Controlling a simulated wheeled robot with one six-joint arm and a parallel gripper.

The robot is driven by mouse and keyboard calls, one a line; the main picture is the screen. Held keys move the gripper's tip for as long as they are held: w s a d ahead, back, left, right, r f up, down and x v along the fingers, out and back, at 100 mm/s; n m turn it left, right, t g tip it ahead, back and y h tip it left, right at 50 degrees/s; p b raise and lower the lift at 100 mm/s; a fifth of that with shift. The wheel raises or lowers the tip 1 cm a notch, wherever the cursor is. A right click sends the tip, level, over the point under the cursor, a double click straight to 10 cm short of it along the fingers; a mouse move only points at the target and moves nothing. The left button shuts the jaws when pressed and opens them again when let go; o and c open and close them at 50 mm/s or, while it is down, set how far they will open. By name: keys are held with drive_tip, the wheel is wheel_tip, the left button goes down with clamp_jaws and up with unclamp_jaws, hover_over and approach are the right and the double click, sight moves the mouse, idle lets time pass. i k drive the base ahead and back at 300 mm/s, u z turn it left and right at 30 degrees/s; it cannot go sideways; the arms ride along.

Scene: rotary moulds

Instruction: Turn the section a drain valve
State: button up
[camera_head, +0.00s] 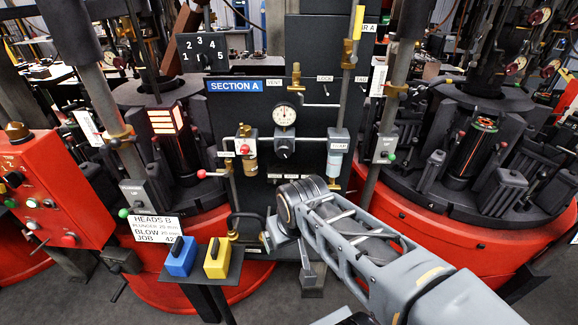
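The SECTION A panel (235,86) is a dark upright board in the middle of the view. It carries a round white gauge (284,115), pipes, and a brass-coloured filter bowl (250,162) at its left. A lever with a red knob (201,174) sticks out left of the bowl. Low on the panel is a brass fitting (233,235) with a dark bent pipe; I cannot read a drain label there. My gripper (268,240) is at the panel's lower part, just right of this fitting. The wrist hides part of the panel, and the finger gap is not clear.
A blue block (181,256) and a yellow block (217,258) sit on a small dark stand at the lower left. A red control box (50,190) is at the far left. Red-based rotary machines (430,235) flank the panel. Grey floor shows at the bottom.

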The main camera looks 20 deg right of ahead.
sight(334, 187)
drive_tip(key=z, duration=2.05)
drive_tip(key=k, duration=1)
drive_tip(key=u, duration=1.4)
drive_tip(key=i, duration=0.5)
drive_tip(key=u, duration=0.05)
